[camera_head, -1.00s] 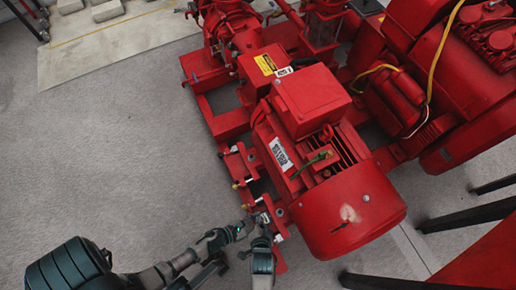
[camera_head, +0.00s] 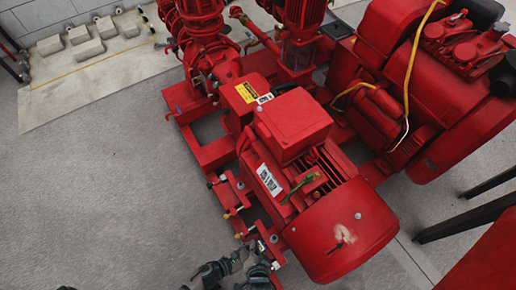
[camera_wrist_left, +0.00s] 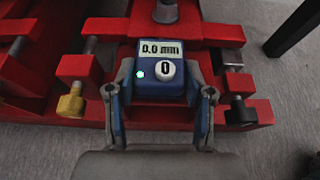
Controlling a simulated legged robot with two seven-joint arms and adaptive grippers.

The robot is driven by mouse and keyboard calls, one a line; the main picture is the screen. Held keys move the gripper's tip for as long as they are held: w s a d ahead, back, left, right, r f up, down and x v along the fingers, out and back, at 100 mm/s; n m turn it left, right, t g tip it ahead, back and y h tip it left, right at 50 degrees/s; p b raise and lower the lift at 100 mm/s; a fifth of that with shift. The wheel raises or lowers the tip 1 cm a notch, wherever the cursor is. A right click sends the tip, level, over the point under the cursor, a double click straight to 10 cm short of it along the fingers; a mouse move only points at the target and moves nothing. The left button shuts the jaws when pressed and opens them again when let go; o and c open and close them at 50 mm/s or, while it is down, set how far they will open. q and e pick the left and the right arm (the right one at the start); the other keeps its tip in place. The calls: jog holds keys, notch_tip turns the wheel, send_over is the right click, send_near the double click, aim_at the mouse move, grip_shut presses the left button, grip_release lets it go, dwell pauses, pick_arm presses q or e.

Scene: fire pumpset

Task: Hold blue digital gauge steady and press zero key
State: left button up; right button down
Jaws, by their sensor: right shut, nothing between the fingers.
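The blue digital gauge (camera_wrist_left: 160,84) sits at the red base rail in the left wrist view. Its display reads 0.0 mm, and a pale round key (camera_wrist_left: 165,72) marked 0 and a lit green dot show on its face. My left gripper (camera_wrist_left: 160,98) has one finger on each side of the gauge, closed on its body. In the head view the gauge (camera_head: 260,247) is small, beside the motor, with my left gripper (camera_head: 237,261) at it. My right gripper (camera_head: 258,268) is shut and empty, just below the gauge in the picture. Whether it touches the gauge cannot be told.
The red motor (camera_head: 338,222) stands to the right of the gauge, close to both grippers. A brass-coloured bolt (camera_wrist_left: 72,102) and a dark bolt (camera_wrist_left: 240,108) flank the gauge on the rail. Grey floor (camera_head: 90,190) lies open to the left.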

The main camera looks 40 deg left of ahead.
pick_arm(q)
jog(key=o, duration=0.5)
